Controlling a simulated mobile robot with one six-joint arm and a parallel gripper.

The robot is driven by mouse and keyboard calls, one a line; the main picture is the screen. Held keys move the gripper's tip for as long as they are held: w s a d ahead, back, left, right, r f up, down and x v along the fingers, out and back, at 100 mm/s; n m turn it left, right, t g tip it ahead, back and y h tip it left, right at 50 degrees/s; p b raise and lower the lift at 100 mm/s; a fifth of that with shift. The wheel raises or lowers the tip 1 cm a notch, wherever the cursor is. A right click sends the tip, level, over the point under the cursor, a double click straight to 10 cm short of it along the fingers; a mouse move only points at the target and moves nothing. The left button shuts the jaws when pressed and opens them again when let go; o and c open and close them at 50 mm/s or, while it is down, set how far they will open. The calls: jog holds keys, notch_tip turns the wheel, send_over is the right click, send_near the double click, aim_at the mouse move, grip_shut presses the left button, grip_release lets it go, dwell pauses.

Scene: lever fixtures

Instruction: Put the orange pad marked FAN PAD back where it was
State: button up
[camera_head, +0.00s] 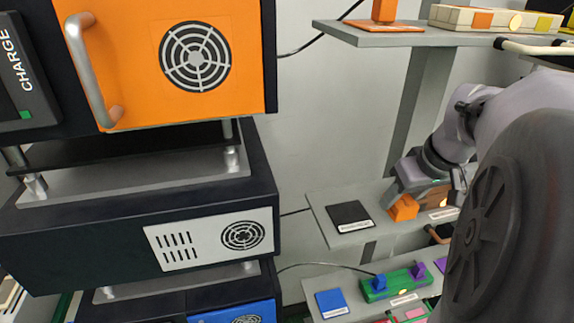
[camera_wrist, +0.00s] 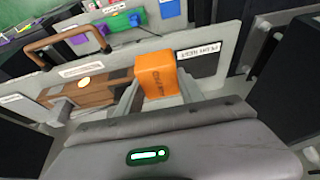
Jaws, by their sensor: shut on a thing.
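The orange pad (camera_head: 404,208) is a small block at the middle shelf on the right. A flat black square (camera_head: 350,215) with a white label lies bare on the same shelf, to the left of the pad. It also shows in the wrist view (camera_wrist: 205,66), partly hidden by the pad. I cannot tell whether the pad touches the shelf.
A brown lever fixture (camera_wrist: 105,92) with a lit button sits beside the pad. A lower shelf holds a green fixture (camera_head: 395,284) and a blue square (camera_head: 331,303). An upper shelf (camera_head: 400,40) overhangs. Stacked machines (camera_head: 150,220) stand at left.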

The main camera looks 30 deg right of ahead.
send_near(347, 210)
jog(key=shift+w+d+f, duration=0.25)
jog(key=shift+w+f, duration=0.2)
jog(key=shift+w+d+f, duration=0.25)
jog(key=shift+w+f, duration=0.2)
jog(key=shift+w+a+f+b, duration=0.2)
jog(key=shift+f+b, duration=0.15)
jog(key=shift+f, duration=0.55)
jog(key=shift+w+a+f+b, duration=0.15)
jog(key=shift+f+b, duration=0.2)
jog(key=shift+f, duration=0.5)
jog(key=shift+d, duration=0.1)
jog(key=shift+f, duration=0.2)
jog(key=o, duration=1.2)
jog(key=shift+r, duration=0.1)
